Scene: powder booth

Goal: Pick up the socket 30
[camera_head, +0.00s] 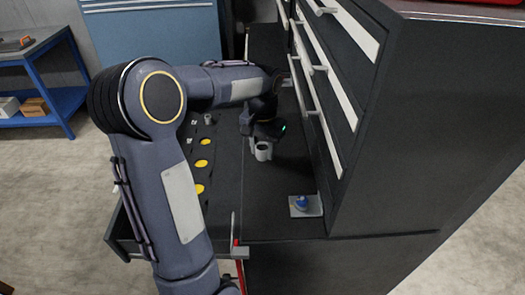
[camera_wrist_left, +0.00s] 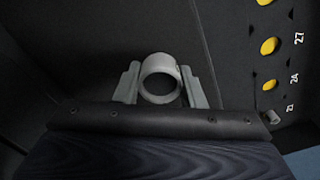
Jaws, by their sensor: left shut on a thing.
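The socket (camera_head: 263,151) is a grey metal cylinder with a round opening. It is in the head view below my left gripper (camera_head: 262,142), over the dark surface beside the cabinet drawers. In the left wrist view the socket (camera_wrist_left: 160,79) sits between the two grey fingers of my left gripper (camera_wrist_left: 160,88), which is shut on it. Its number is not readable. Whether it touches the surface below, I cannot tell. My right gripper is not in view.
An open drawer with a dark insert (camera_head: 222,172) has yellow round recesses, numbered 27 and 24 in the wrist view. A small blue object (camera_head: 301,202) sits on a grey plate at the right. The dark cabinet (camera_head: 400,110) rises close on the right. A blue bench (camera_head: 45,75) stands far left.

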